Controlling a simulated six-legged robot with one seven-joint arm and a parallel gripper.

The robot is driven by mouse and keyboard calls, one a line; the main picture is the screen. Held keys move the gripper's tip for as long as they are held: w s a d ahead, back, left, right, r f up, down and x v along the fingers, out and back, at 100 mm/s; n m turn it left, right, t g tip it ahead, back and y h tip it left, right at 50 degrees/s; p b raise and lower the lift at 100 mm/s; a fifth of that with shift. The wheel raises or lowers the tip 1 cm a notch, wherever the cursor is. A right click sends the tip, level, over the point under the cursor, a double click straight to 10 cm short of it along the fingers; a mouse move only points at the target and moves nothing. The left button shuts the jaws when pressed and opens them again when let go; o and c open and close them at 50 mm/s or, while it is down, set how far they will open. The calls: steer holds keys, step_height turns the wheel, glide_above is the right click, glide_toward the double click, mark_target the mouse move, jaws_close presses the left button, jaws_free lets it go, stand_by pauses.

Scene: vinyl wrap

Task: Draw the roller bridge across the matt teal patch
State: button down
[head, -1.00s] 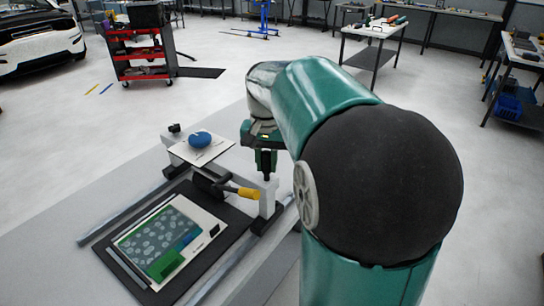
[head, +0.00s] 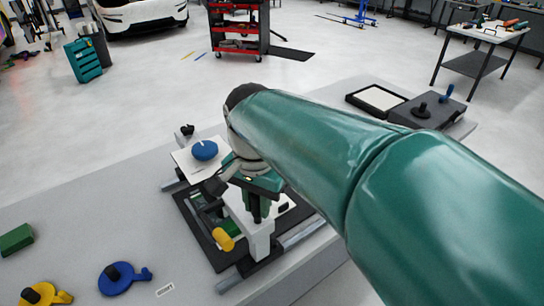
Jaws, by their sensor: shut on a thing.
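The roller bridge (head: 261,238) is a pale beam with a foot on the near rail. My gripper (head: 256,208) is shut on the bridge's near end. A roller with a yellow handle (head: 223,239) hangs at the bridge's left side. The panel (head: 292,203) lies under the bridge on a black mat (head: 190,222); a pale strip with a black mark shows to the right. A little green (head: 233,228) shows beneath the bridge. The matt teal patch cannot be made out; the bridge and my arm cover most of the panel.
A blue knob (head: 204,150) sits on a white plate (head: 184,160) behind the bridge. A blue disc (head: 117,279), a yellow disc (head: 42,294) and a green block (head: 15,239) lie at left. A dark box (head: 425,112) and framed tray (head: 382,98) stand at right.

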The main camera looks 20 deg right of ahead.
steer(key=shift+s+a, duration=0.3)
steer(key=shift+a, duration=0.55)
steer(key=shift+s+a, duration=0.3)
steer(key=shift+a, duration=0.65)
steer(key=c, duration=1.3)
jaws_free()
steer(key=shift+s+a, duration=0.1)
steer(key=shift+a, duration=0.1)
steer(key=shift+o, duration=0.2)
step_height(320, 180, up, 14)
steer(key=shift+d, duration=0.2)
steer(key=shift+f, duration=0.1)
steer(key=s+d+f+n+t, duration=0.2)
steer(key=d+f+n, duration=0.2)
steer(key=f, duration=0.3)
steer(key=s+d+f+n+t, duration=0.3)
steer(key=d+f+n, duration=0.1)
steer(key=d+f, duration=0.2)
steer(key=shift+f+n+t, duration=0.3)
steer(key=shift+f+n, duration=0.05)
steer(key=shift+n, duration=0.05)
